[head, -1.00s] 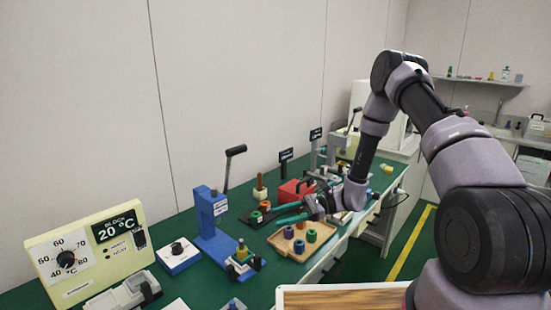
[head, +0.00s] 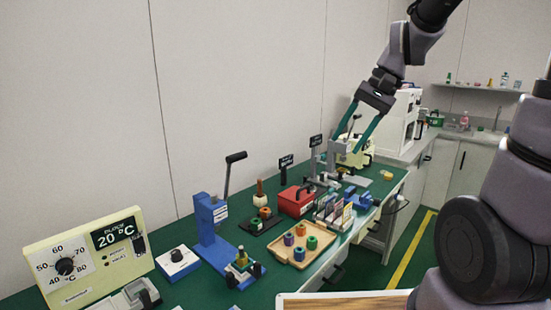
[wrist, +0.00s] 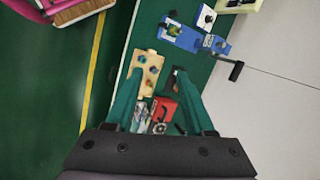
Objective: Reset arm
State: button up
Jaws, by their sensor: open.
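My gripper (head: 358,130) is raised above the far part of the green bench, with its two teal fingers spread apart and pointing down. Nothing is between the fingers. In the wrist view the open fingers (wrist: 158,95) frame the bench from above, with the wooden tray (wrist: 140,88) and the red box (wrist: 160,106) well below them. The arm is lifted clear of the bench items.
On the bench stand a blue press (head: 213,225) with a black lever, a yellow temperature panel (head: 85,258), a red box (head: 296,201) and a wooden tray (head: 285,250) holding several coloured rings. A yellow line (head: 410,250) marks the floor at right.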

jog(key=s+d+r+t+h, duration=0.3)
jog(key=s+d+r+t, duration=0.3)
jog(key=r, duration=0.3)
jog(key=shift+s+d+n, duration=0.4)
jog(key=shift+s+d, duration=0.45)
